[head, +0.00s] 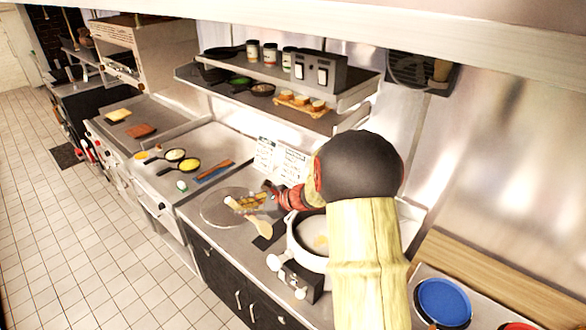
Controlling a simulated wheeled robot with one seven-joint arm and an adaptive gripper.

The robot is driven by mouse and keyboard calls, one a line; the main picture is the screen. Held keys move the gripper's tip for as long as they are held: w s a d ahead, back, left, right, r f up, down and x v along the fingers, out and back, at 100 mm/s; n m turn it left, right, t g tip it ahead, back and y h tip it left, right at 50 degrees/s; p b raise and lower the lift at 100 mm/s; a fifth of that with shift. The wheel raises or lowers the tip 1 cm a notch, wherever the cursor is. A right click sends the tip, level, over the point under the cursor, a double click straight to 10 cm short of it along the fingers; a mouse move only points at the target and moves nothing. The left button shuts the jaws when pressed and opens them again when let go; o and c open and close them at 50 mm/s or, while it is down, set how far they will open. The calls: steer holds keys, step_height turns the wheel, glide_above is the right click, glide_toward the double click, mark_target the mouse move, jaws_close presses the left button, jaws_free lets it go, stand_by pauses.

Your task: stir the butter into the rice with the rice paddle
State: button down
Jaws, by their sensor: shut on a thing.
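The rice paddle (260,226) is a pale wooden paddle with its broad end toward the pot. My gripper (242,204) reaches left from the red and black wrist and is shut on the paddle's handle, over a round grey plate (213,219). The exact grip is small and hard to make out. The white pot (293,252) stands to the right of the paddle. Pale rice (309,230) shows inside it, with a yellowish patch of butter (320,242) on it. My arm hides the pot's right side. The paddle is outside the pot.
A dark pad (267,240) lies by the pot. Small pans (190,165) and a red-brown strip on a blue item (214,171) lie farther left. A shelf (330,122) overhangs the counter behind. A blue-topped round container (443,301) is at the lower right.

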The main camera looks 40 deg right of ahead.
steer(key=s+d+r+n+y+p, duration=0.1)
steer(key=s+d+r+p, duration=0.7)
steer(key=s+d+p, duration=0.3)
steer(key=shift+g, duration=0.3)
steer(key=f+b, duration=0.1)
steer(key=f, duration=0.1)
steer(key=d+f+b, duration=0.1)
steer(key=f+b, duration=0.1)
steer(key=shift+w+f, duration=0.2)
steer(key=shift+f, duration=0.15)
